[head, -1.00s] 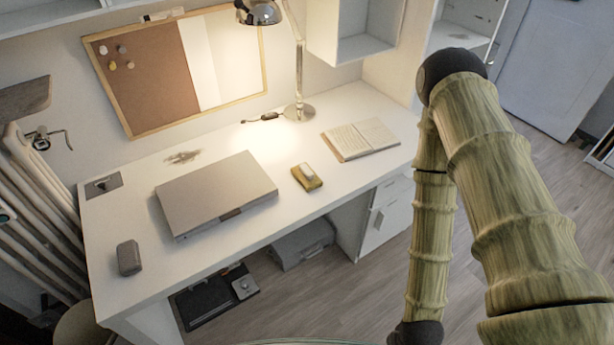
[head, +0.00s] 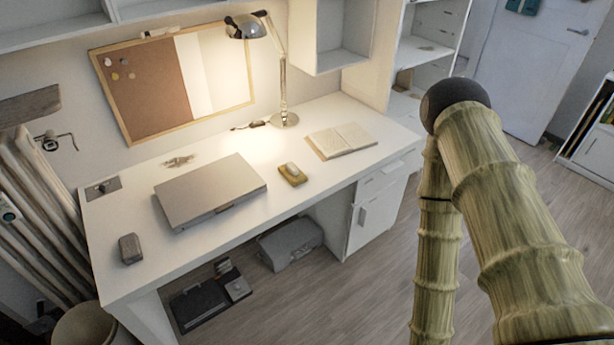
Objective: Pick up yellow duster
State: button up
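My arm rises at the right of the head view, well apart from the desk top. My gripper is outside the picture, so its state does not show.
A printer-like box (head: 290,244) and a dark device (head: 211,297) are below. Floor is free at right.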

aim_at(289, 171)
jog(key=z, duration=1.45)
jog(key=i, duration=1.15)
jog(key=u, duration=2.55)
